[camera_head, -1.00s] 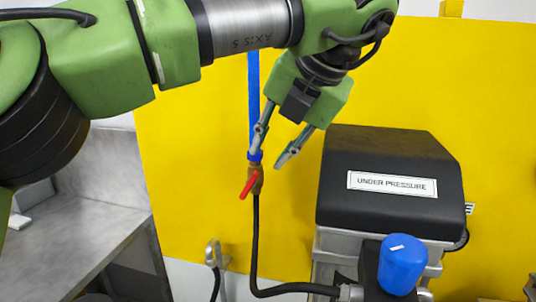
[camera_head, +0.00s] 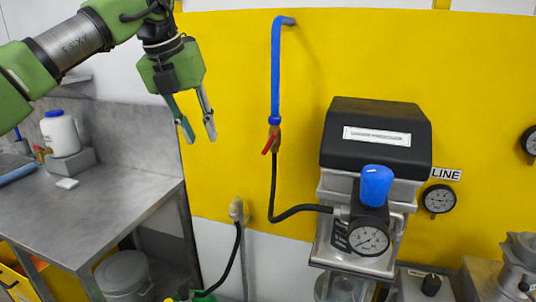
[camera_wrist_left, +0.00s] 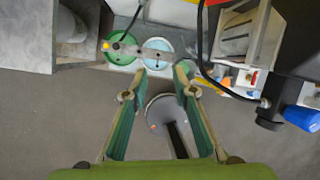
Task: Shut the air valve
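The air valve (camera_head: 274,133) is a small brass body under a blue pipe (camera_head: 275,70) on the yellow panel. Its red handle (camera_head: 269,141) slants down and to the left. A black hose (camera_head: 272,190) runs down from it. My left gripper (camera_head: 197,137) hangs to the left of the valve in the head view, apart from it. Its fingers are spread with nothing between them. The left wrist view also shows the open fingers (camera_wrist_left: 160,80) above the floor, with a round grey object below. My right gripper is in neither view.
A black-covered unit (camera_head: 375,115) with a blue knob (camera_head: 376,185) and a gauge (camera_head: 368,240) stands right of the valve. A metal bench (camera_head: 100,205) with a white bottle (camera_head: 60,133) is at the left. The panel around the valve is clear.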

